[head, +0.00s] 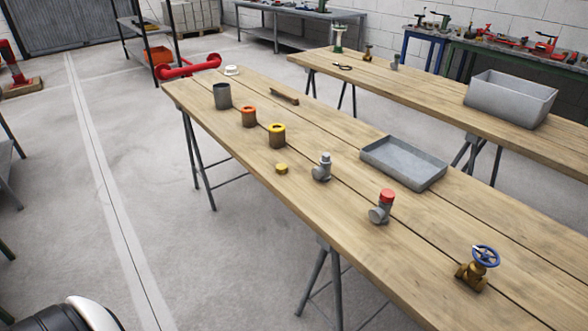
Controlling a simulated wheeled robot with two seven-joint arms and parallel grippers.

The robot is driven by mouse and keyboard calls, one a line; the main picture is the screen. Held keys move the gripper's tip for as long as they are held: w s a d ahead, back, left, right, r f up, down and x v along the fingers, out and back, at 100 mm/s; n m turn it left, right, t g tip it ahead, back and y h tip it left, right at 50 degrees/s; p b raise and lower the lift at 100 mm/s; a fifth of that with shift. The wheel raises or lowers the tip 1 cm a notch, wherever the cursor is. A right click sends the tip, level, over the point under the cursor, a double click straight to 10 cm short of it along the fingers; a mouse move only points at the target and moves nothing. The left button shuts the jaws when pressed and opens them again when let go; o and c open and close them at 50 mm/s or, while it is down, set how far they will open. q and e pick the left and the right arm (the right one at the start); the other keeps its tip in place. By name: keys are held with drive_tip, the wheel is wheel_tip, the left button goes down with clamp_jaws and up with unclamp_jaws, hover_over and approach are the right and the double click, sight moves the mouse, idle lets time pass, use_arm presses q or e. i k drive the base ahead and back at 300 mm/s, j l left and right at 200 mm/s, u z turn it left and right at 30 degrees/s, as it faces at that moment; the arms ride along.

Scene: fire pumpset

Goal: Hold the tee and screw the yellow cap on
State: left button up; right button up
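A small yellow cap (281,169) lies on the near wooden table (290,215), close to its left edge. Just to its right stands a grey metal tee (322,168) with a light grey top. A second grey tee (379,213) farther toward the front carries a red cap (387,195) on top. The yellow cap is apart from both tees. Neither of my grippers shows in the head view.
A yellow-rimmed pot (277,138), an orange-rimmed pot (249,119) and a dark grey cup (222,97) stand behind the cap. A shallow grey tray (404,162) lies right of the tees. A brass valve with a blue handwheel (485,256) stands at front right.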

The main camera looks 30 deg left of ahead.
sight(322, 173)
drive_tip(key=i+j, duration=0.2)
drive_tip(key=j, duration=0.2)
drive_tip(key=i+j, duration=0.2)
drive_tip(key=j, duration=0.15)
drive_tip(key=i+j, duration=0.2)
drive_tip(key=j, duration=0.2)
drive_tip(key=i+j, duration=0.2)
drive_tip(key=j, duration=0.15)
drive_tip(key=i+j, duration=0.2)
drive_tip(key=j, duration=0.2)
drive_tip(key=u, duration=0.05)
